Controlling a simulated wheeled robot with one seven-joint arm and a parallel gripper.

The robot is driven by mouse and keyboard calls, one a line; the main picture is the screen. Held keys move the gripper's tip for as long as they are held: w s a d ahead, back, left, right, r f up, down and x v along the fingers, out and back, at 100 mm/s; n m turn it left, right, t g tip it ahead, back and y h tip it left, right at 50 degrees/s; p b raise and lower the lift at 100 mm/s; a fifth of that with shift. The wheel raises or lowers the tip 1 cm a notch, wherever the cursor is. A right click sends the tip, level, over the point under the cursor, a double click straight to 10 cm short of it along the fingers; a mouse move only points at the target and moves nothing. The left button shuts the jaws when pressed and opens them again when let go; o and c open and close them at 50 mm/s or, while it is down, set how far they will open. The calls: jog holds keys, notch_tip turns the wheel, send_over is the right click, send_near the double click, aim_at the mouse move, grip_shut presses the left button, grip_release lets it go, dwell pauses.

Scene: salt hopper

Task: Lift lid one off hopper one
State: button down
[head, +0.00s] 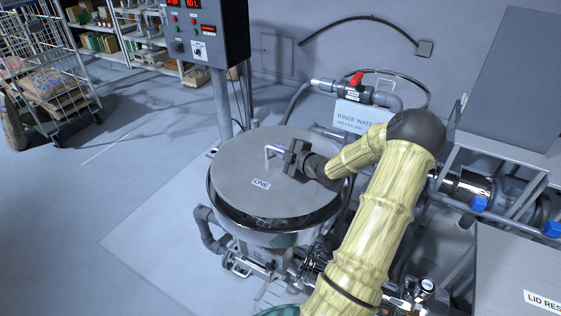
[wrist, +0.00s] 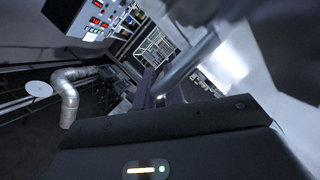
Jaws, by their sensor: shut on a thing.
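Lid one (head: 240,165) is a round grey metal disc marked "ONE" in the head view. It sits over hopper one (head: 285,239), a round steel vessel with a dark rim. A dark gap shows between the lid's front edge and the hopper rim, so the lid looks raised or tilted there; the far edge's contact cannot be told. My gripper (head: 291,157) is shut on the lid's handle (head: 274,149) at the lid's upper right. In the wrist view a grey bar (wrist: 188,62), likely the handle, runs close to the dark gripper body.
A lid rest (head: 510,275) with a cut-off label is at lower right. A control box (head: 205,30) on a post stands behind the hopper. Rinse water piping (head: 365,95) is behind right.

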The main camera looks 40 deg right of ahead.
jog(key=shift+r, duration=2.15)
